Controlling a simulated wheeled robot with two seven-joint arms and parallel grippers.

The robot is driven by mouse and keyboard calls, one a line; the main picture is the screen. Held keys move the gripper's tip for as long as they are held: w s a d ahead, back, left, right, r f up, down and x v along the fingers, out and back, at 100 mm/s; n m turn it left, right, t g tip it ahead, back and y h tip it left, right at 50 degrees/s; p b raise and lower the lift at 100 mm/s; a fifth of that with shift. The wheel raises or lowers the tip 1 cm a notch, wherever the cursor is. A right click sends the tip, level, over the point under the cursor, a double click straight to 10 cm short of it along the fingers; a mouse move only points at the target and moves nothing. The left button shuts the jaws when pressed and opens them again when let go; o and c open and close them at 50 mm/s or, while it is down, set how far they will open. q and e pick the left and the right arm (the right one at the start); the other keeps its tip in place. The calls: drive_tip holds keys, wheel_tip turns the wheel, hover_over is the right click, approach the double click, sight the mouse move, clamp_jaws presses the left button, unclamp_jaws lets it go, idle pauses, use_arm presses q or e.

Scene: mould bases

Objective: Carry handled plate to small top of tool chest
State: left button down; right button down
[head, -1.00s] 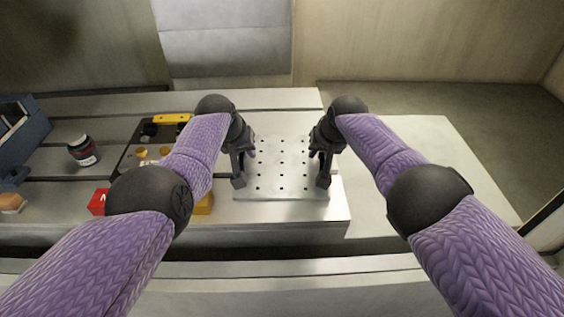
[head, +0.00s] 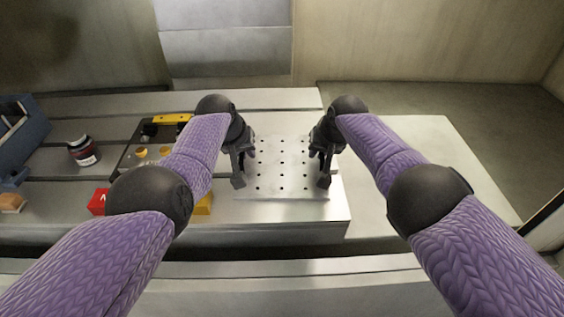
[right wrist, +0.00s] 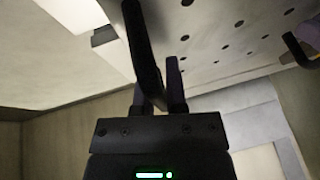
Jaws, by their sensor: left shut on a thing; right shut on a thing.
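The handled plate (head: 281,178) is a flat light-grey metal plate with rows of dark holes, at the near right end of the bench. It also shows in the right wrist view (right wrist: 225,40). My left gripper (head: 239,172) is shut at its left side and my right gripper (head: 323,172) is shut at its right side, each on a handle that the fingers largely hide. In the right wrist view the right fingers (right wrist: 165,95) are close to the plate's edge. I cannot tell whether the plate touches the bench. I cannot identify the tool chest.
A slotted metal bench (head: 270,98) lies under the plate. A bare pale surface (head: 440,160) lies right of my right arm.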

idle(0.4)
